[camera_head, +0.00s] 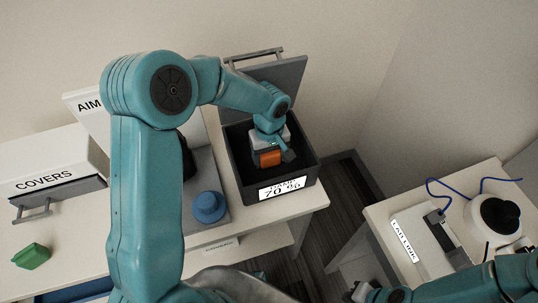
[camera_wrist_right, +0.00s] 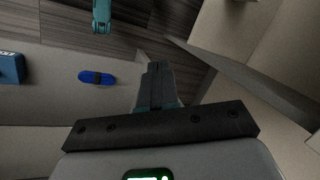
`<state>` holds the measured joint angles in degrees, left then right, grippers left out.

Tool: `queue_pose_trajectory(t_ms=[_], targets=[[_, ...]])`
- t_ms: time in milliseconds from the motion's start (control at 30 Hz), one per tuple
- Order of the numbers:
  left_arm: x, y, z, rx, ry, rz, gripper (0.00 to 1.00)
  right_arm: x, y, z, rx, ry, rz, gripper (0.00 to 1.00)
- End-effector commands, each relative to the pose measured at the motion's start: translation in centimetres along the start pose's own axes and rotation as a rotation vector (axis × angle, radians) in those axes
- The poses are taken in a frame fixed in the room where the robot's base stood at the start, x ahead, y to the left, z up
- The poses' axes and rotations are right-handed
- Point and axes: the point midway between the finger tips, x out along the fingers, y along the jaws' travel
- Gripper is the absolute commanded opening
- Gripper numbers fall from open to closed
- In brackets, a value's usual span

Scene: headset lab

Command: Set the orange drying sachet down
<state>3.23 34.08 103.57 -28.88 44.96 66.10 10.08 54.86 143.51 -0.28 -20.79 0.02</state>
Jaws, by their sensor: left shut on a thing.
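The orange drying sachet (camera_head: 270,158) is held in my left gripper (camera_head: 271,150), which is shut on it. The left arm reaches down into a dark open-topped box (camera_head: 240,178) with its lid (camera_head: 285,78) raised behind. The sachet is inside the box's outline; whether it touches the floor of the box is hidden. The box's front bears a white label (camera_head: 283,188) reading "70 %". My right gripper (camera_head: 360,291) is low at the bottom edge of the head view. In the right wrist view its fingers (camera_wrist_right: 158,72) look shut together with nothing between them.
Left of the box are a blue round knob-like piece (camera_head: 208,207), a green block (camera_head: 32,256) and a "COVERS" drawer box (camera_head: 48,182). A right-hand table (camera_head: 385,215) holds a white round device (camera_head: 497,218) with a blue cable. The right wrist view shows a blue oblong object (camera_wrist_right: 97,77).

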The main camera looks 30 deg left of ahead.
Motion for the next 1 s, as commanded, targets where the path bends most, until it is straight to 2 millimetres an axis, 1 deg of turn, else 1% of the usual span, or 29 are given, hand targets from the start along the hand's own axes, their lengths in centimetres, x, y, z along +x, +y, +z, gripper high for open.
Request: queue_pose_trajectory(t_ms=[67, 333, 467, 500, 567, 867, 933, 1000], targets=[[0.5, -0.1, -0.3, -0.002, -0.002, -0.001, 0.38, -0.5, -0.2, 0.0, 0.0, 0.0, 0.0, 0.0], [0.8, 0.0, -0.4, -0.001, 0.0, 0.001, 0.38, -0.3, -0.1, 0.0, 0.0, 0.0, 0.0, 0.0], [1.2, 0.0, -0.4, -0.001, 0.0, 0.001, 0.38, 0.1, 0.1, 0.0, 0.0, 0.0, 0.0, 0.0], [1.1, 0.0, -0.4, -0.001, 0.0, 0.001, 0.74, 0.1, 0.0, 0.0, 0.0, 0.0, 0.0, 0.0], [1.1, 0.0, -0.4, -0.001, 0.0, 0.001, 0.93, 0.0, 0.0, 0.0, 0.0, 0.0, 0.0, 0.0], [0.9, 0.0, -0.4, -0.001, 0.0, 0.0, 0.93, -0.2, -0.1, 0.0, 0.0, 0.0, 0.0, 0.0], [0.4, 0.0, -0.4, -0.001, 0.0, 0.0, 0.93, -0.7, -0.2, 0.0, 0.0, 0.0, 0.0, 0.0], [-0.3, 0.1, -0.5, -0.002, 0.004, 0.003, 0.93, -0.4, -0.1, 0.0, 0.0, 0.001, 0.0, 0.0]])
